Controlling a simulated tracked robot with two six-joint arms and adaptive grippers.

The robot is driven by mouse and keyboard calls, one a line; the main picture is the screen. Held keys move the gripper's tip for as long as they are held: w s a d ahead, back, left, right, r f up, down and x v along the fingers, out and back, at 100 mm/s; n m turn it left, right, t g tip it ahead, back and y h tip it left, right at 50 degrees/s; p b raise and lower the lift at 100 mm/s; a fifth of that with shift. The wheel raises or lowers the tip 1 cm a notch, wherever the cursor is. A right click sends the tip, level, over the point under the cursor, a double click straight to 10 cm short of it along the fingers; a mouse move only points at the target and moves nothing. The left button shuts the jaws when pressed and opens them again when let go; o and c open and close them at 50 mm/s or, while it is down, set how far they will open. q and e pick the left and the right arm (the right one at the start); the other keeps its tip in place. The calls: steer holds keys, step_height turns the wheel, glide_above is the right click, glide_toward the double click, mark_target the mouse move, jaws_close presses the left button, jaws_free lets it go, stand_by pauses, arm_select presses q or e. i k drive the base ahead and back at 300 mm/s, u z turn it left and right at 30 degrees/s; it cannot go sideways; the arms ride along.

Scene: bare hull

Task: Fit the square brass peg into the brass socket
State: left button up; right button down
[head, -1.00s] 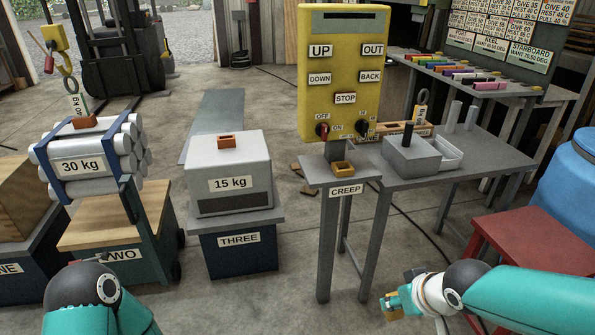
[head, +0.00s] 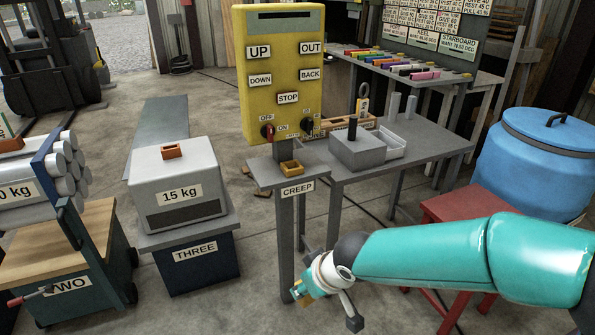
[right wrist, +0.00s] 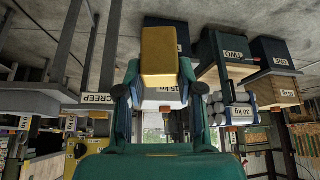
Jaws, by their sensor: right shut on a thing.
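The brass socket (head: 290,168) is a small square open-topped holder on the grey stand labelled CREEP (head: 254,172). My right gripper (right wrist: 160,78) is shut on the square brass peg (right wrist: 162,50), with a finger on each side of it in the right wrist view. In the head view my right gripper (head: 308,288) is low, below the stand's top and close to its leg, apart from the socket. The peg is small and partly hidden there. My left gripper is not in view.
A yellow control panel (head: 283,75) stands behind the socket. A grey table (head: 420,145) with a grey block (head: 357,152) and a white tray (head: 398,148) is to the right. A 15 kg box (head: 180,178) is left. A red stool (head: 445,208) stands by my right arm.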

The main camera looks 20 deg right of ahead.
mark_target(288, 172)
steer(key=u, duration=0.1)
steer(key=i, duration=1.5)
steer(key=z, duration=0.1)
